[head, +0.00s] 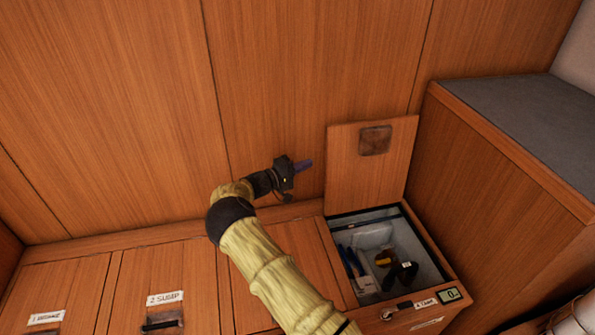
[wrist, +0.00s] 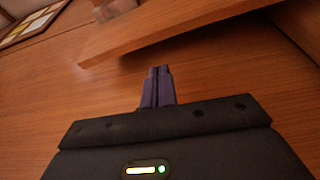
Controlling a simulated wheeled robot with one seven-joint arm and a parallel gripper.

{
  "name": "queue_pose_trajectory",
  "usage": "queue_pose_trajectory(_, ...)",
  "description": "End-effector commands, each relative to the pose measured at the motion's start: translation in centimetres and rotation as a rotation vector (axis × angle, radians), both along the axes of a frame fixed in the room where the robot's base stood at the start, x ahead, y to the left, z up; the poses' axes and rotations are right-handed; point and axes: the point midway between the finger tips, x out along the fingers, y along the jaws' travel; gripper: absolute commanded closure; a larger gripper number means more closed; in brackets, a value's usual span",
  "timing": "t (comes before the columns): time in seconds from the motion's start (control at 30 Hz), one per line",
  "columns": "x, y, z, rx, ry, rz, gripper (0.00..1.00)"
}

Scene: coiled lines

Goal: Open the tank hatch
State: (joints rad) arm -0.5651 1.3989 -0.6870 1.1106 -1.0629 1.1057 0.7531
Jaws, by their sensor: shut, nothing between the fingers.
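The tank hatch (head: 370,172) is a wooden lid with a dark square recess (head: 375,140). It stands upright at the back of the open tank compartment (head: 343,219). My gripper (head: 304,165) is just left of the raised lid, in front of the wooden wall. In the wrist view, its two dark fingers (wrist: 158,84) are together with nothing between them. A wooden panel edge (wrist: 165,45), seemingly the lid's, crosses beyond the fingertips. I see no contact between the fingers and the lid.
Inside the compartment lie blue-handled tools (head: 352,263) and a black and yellow item (head: 386,259). Shut lids labelled 1 and 2 (head: 165,299) lie to the left. A tall wooden cabinet (head: 500,190) stands close on the right. A small display (head: 450,295) sits at the front corner.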

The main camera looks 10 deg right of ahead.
Motion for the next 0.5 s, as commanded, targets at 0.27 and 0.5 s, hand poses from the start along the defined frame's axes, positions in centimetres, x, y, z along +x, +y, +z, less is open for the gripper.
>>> queue_pose_trajectory(0.27,1.8,-4.8,-0.2,0.001,-0.001,-0.002,1.0)
queue_pose_trajectory(0.5,0.0,-5.0,-0.1,-0.001,0.004,0.0,1.0)
